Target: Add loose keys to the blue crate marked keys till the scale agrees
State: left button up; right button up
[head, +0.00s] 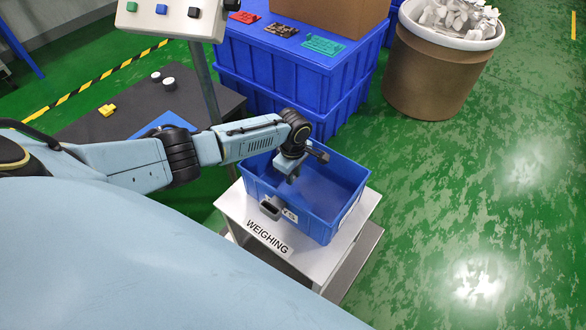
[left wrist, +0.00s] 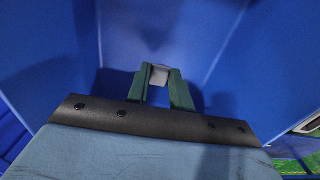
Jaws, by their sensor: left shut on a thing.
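The blue crate (head: 348,181) stands on the white weighing stand (head: 228,207), which is lettered WEIGHING. Its label is partly hidden, and only the end of the word shows. My left gripper (head: 291,178) is over the crate's left part, pointing down into it. In the left wrist view its green fingers (left wrist: 164,88) are shut on a small light grey piece (left wrist: 159,74), likely a key, with blue crate walls around. The crate floor that shows in the head view looks bare; the part under my gripper is hidden. My right gripper is out of view.
A post with a button box (head: 170,18) rises behind the stand. Stacked blue crates (head: 295,75) behind carry a cardboard box (head: 335,15) and small flat coloured pieces. A brown bin (head: 432,75) with white scraps stands back right. A dark table (head: 130,120) is left. The right floor is clear.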

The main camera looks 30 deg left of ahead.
aim_at(293, 188)
pick_arm(q)
jog(key=shift+f+b, duration=1.45)
jog(key=shift+f, duration=0.8)
dwell(0.7)
jog(key=o, duration=1)
jog(key=shift+o, duration=0.2)
jog(key=shift+r, duration=0.15)
notch_tip(293, 188, up, 12)
jog(key=p, duration=0.7)
jog(key=shift+f, duration=0.2)
jog(key=shift+r+p, duration=0.3)
jog(key=shift+r, duration=0.45)
